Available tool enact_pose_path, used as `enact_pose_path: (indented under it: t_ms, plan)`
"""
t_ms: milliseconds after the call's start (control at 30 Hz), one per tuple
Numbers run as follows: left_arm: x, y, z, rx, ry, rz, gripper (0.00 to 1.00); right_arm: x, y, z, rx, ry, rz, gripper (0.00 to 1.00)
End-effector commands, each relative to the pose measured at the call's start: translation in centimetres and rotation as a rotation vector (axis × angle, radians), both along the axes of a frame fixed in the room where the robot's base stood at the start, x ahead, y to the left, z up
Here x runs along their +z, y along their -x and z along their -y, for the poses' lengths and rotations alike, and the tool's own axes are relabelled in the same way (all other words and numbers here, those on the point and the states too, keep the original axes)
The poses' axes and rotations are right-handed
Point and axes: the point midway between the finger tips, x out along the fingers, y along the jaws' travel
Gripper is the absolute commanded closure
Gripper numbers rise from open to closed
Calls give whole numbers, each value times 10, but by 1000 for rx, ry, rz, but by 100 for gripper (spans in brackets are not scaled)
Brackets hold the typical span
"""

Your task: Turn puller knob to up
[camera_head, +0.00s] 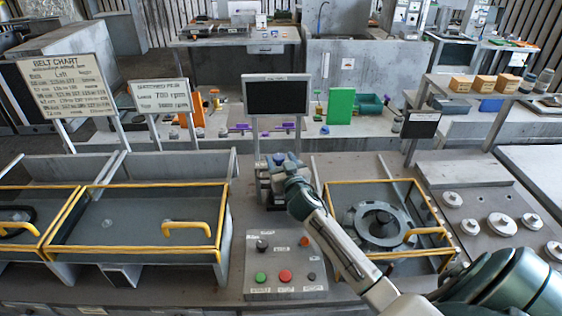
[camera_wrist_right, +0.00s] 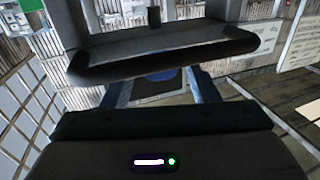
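A sloped control panel (camera_head: 285,262) stands at the front middle in the head view. My right gripper (camera_head: 279,168) is behind the panel, below the dark screen and apart from the panel. In the right wrist view its two blue-grey fingers (camera_wrist_right: 162,92) stand apart, with a blue round thing beyond them. My left gripper is not in view.
A dark screen (camera_head: 276,97) stands behind the panel. Yellow-edged bays flank it: a left bay (camera_head: 140,247) and a right bay (camera_head: 440,262) with a grey wheel (camera_head: 380,222). Several pale discs (camera_head: 502,224) lie at the right. My right arm crosses above the right bay.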

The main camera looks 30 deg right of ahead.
Motion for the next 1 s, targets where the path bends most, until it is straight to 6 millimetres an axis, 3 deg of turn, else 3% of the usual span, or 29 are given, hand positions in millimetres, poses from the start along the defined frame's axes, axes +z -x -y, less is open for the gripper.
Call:
enact_pose_path:
  t_ms: [367,800,1000]
  plan:
    - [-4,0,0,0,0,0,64,-2,5,-1,-1,1,0,43]
    - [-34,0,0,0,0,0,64,-3,64,-18,0,1,-1,43]
    - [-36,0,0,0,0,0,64,-1,73,-20,0,0,0,43]
